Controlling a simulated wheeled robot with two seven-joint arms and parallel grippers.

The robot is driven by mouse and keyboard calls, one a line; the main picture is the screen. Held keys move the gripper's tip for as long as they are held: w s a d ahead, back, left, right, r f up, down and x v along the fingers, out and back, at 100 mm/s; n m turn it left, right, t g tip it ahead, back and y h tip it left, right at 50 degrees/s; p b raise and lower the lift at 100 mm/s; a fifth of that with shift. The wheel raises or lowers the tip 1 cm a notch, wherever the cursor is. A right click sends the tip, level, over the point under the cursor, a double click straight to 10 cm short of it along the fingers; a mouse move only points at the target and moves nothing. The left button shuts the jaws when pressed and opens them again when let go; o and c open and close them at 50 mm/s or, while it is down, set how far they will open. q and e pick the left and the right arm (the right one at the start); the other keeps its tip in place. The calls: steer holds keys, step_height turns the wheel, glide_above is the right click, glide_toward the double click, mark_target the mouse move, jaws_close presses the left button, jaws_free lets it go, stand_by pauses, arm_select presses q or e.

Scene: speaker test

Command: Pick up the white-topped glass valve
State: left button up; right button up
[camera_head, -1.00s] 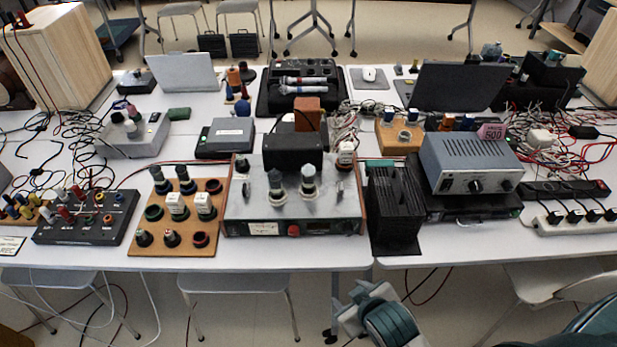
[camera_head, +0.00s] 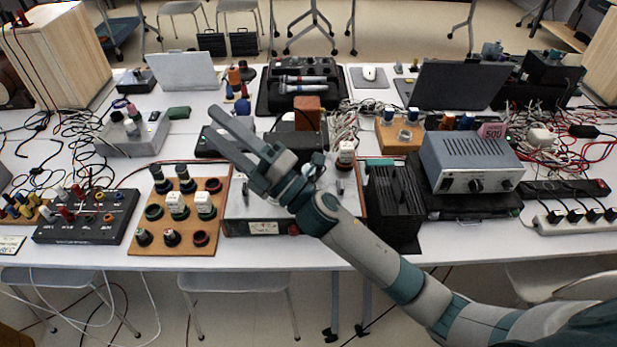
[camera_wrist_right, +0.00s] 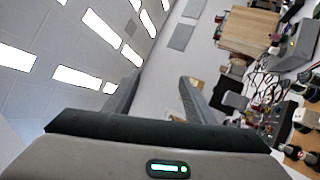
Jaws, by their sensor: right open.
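The amplifier chassis (camera_head: 240,212) with a grey top and reddish sides stands at the front middle of the table. Its upright valves are mostly hidden behind my right gripper and wrist; a pale top (camera_head: 317,159) shows just above the wrist, probably that of the white-topped glass valve. My right gripper (camera_head: 212,121) is open, with nothing between its fingers. It reaches over the chassis, its fingers pointing up and left, apart from the valves. In the right wrist view, the open fingers (camera_wrist_right: 158,92) show, with no valve between them. My left gripper is out of view.
A wooden board (camera_head: 150,246) with several dark sockets and white-labelled valves lies left of the chassis. A black finned block (camera_head: 394,208) and a grey metal unit (camera_head: 470,160) stand to the right. A white-labelled valve (camera_head: 345,156) stands at the chassis's back right. Loose cables clutter both sides.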

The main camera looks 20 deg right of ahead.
steer(key=s+a+n+g+y, duration=0.1)
steer(key=s+a+n+g, duration=0.3)
steer(key=n+g, duration=0.65)
steer(key=s+a+n+g+y, duration=0.1)
steer(key=s+a+n+g, duration=0.2)
steer(key=a+n+g, duration=0.8)
steer(key=w+d+f+n+t+h, duration=0.1)
steer(key=w+d+f+n+h, duration=0.1)
steer(key=d+f+n+h, duration=0.3)
steer(key=w+d+f+n+t+h, duration=0.1)
steer(key=w+d+h, duration=0.2)
steer(key=d, duration=0.5)
steer(key=w+d+f+n+t+h, duration=0.1)
steer(key=w+d+f+n+h, duration=0.1)
steer(key=d+n+h, duration=0.3)
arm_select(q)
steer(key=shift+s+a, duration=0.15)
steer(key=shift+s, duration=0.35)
arm_select(e)
steer(key=w+d+r+m+h, duration=0.1)
steer(key=w+d+r+h, duration=0.1)
steer(key=d, duration=0.5)
steer(key=w+d+r+h, duration=0.1)
steer(key=w+d+h, duration=0.1)
steer(key=d, duration=0.6)
steer(key=shift+w+r+m+t+h, duration=0.35)
steer(key=shift+w+t+h, duration=0.05)
steer(key=shift+w+t, duration=0.1)
steer(key=shift+a, duration=0.1)
